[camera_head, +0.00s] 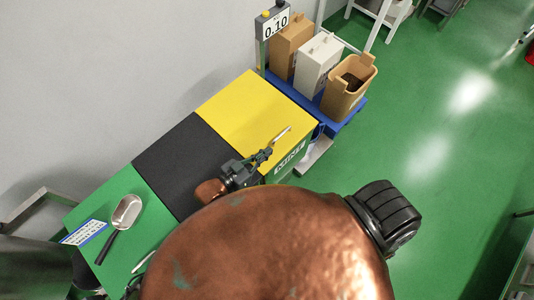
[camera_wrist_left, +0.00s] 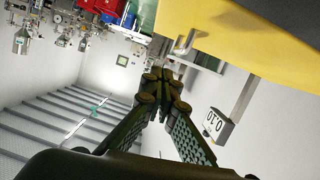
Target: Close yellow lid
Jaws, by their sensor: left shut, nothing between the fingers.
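The yellow lid (camera_head: 245,108) lies at the right end of the workbench and looks flat, about level with the black panel beside it. A light metal handle (camera_head: 281,134) shows near its front edge. In the left wrist view the lid (camera_wrist_left: 265,32) fills the upper right, with its handle (camera_wrist_left: 186,41) just above the fingertips. My left gripper (camera_head: 264,156) is shut and empty at the lid's front edge, close to the handle. The left wrist view shows the fingertips (camera_wrist_left: 164,76) together; I cannot tell whether they touch the lid. My right gripper is out of view.
The black panel (camera_head: 178,157) lies left of the lid, then a green top (camera_head: 152,212) with a metal scoop (camera_head: 126,212). A blue platform (camera_head: 351,109) with bins (camera_head: 349,88) and a scale display (camera_head: 275,25) stands behind. Green floor (camera_head: 440,120) at right is clear.

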